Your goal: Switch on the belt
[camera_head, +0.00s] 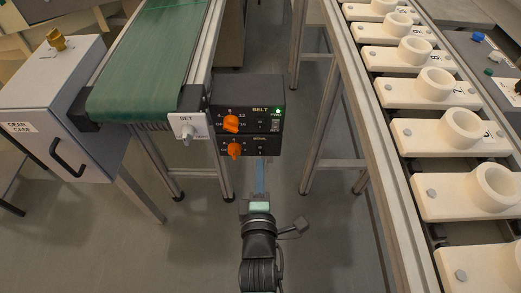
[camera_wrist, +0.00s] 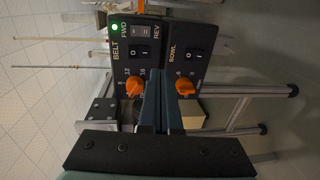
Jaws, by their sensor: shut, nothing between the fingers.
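The green conveyor belt (camera_head: 150,60) runs at upper left in the head view, beside a black control box (camera_head: 246,98). Its BELT panel (camera_wrist: 128,67) has an O/I rocker switch (camera_wrist: 138,51), a FWD/REV switch (camera_wrist: 141,31), an orange knob (camera_wrist: 134,88) and a lit green lamp (camera_wrist: 114,27). The lamp also shows in the head view (camera_head: 278,111). The BOWL panel (camera_wrist: 190,68) has its own rocker (camera_wrist: 195,52) and orange knob (camera_wrist: 185,87). My gripper (camera_wrist: 160,75) is shut and empty, its tips overlapping the seam between panels. Contact cannot be told.
A SET bracket (camera_head: 187,126) with a knob is left of the box. A grey gear case (camera_head: 55,105) stands further left. At right, a rail (camera_head: 362,110) carries several white holders (camera_head: 430,90) with round cups. Metal legs stand on both sides of my arm.

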